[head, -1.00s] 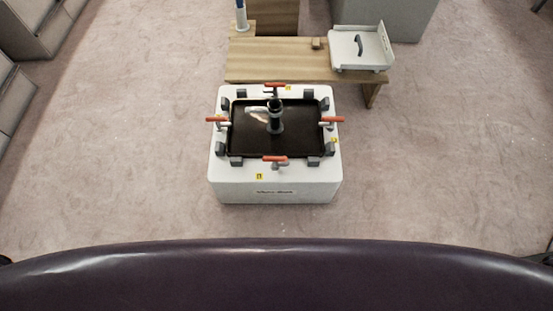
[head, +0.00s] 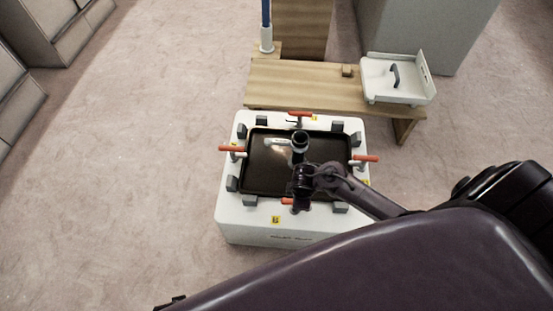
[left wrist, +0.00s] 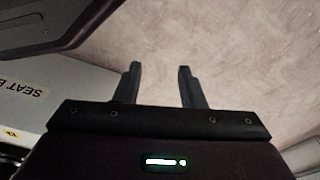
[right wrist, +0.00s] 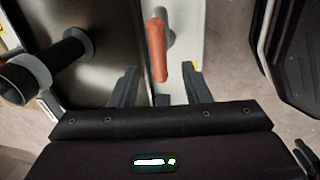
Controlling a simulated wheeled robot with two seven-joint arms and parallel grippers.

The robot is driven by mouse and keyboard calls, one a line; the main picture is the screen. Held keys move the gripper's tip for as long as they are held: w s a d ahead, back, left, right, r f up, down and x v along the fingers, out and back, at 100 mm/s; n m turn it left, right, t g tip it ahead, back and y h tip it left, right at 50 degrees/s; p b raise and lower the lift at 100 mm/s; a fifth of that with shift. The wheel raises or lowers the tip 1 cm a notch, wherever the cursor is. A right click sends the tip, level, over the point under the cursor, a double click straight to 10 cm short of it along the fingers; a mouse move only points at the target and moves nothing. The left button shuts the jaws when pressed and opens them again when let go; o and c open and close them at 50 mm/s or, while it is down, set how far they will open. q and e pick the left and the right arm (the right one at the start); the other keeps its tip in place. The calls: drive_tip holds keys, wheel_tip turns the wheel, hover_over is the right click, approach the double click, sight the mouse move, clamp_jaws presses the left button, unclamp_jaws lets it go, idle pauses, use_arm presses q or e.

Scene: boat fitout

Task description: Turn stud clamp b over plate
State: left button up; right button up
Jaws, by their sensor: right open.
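A white box (head: 240,226) holds a dark plate (head: 262,180) with red-handled clamps around its rim. The front clamp (head: 287,201), beside the yellow B label (head: 276,219), is mostly hidden by my right gripper (head: 301,205) in the head view. In the right wrist view its red handle (right wrist: 157,50) lies lengthwise along the plate edge. My right gripper (right wrist: 161,82) is open, with the handle's near end between its fingertips or just beyond; contact cannot be told. My left gripper (left wrist: 158,72) is open and empty beside the box, over the floor.
A dark upright post (head: 300,145) stands on the plate. The left clamp (head: 232,148), right clamp (head: 365,158) and back clamp (head: 300,114) surround it, with grey blocks between. Behind is a wooden bench (head: 300,85) bearing a white tray-like part (head: 385,85). Carpet at left is clear.

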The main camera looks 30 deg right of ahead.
drive_tip(key=f+b, duration=0.1)
drive_tip(key=f, duration=0.1)
drive_tip(key=w+f+b, duration=0.1)
drive_tip(key=f, duration=0.3)
drive_tip(key=shift+w+d+f+b, duration=0.15)
drive_tip(key=shift+d+f+b, duration=0.1)
drive_tip(key=shift+d+b, duration=0.15)
use_arm(q)
wheel_tip(320, 180, up, 9)
drive_tip(key=w+d, duration=0.2)
drive_tip(key=w, duration=0.1)
drive_tip(key=shift+d, duration=0.2)
use_arm(e)
drive_tip(key=shift+w+f, duration=0.1)
drive_tip(key=shift+f, duration=0.25)
use_arm(q)
drive_tip(key=shift+f, duration=0.1)
use_arm(e)
drive_tip(key=shift+c, duration=0.4)
clamp_jaws()
